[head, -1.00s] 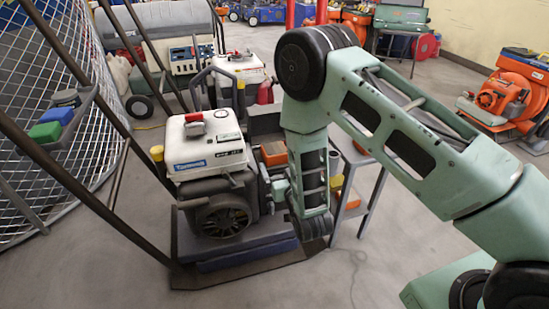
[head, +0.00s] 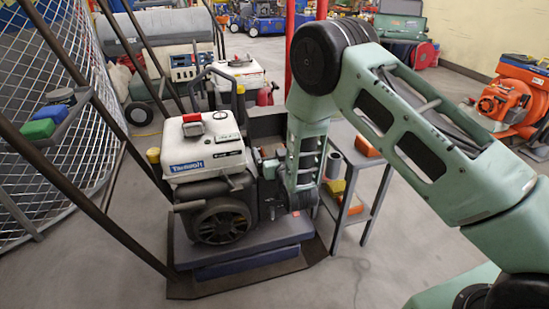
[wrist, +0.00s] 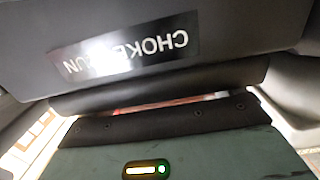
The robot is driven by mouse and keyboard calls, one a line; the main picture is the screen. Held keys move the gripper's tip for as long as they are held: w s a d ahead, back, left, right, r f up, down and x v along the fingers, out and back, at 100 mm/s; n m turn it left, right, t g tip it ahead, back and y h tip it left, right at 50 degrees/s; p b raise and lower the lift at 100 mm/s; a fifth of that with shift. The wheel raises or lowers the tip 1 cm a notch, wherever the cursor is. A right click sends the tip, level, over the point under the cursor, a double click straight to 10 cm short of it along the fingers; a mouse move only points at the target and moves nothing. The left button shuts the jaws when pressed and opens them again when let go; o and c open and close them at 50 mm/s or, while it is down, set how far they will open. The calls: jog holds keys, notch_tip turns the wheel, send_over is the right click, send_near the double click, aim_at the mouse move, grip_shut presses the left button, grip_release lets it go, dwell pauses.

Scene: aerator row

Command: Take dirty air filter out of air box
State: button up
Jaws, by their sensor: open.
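The engine (head: 212,185) with a white tank stands on a dark blue block in the head view. The air box is on its right side, mostly hidden behind my arm. In the wrist view a dark housing (wrist: 250,25) with a reversed CHOKE RUN label fills the top; it appears to be part of the air box. My gripper (head: 266,165) is open and close against the engine's right side; its fingertips are hard to make out. A thin reddish-brown strip shows in a narrow gap between dark edges in the wrist view. I cannot tell whether it is the dirty filter.
A small grey table (head: 352,165) right of my forearm holds an orange block (head: 367,147) and a grey cylinder (head: 334,165). Dark slanting bars and a wire mesh (head: 60,100) stand at the left.

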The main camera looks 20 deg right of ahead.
jog(key=c, duration=1.1)
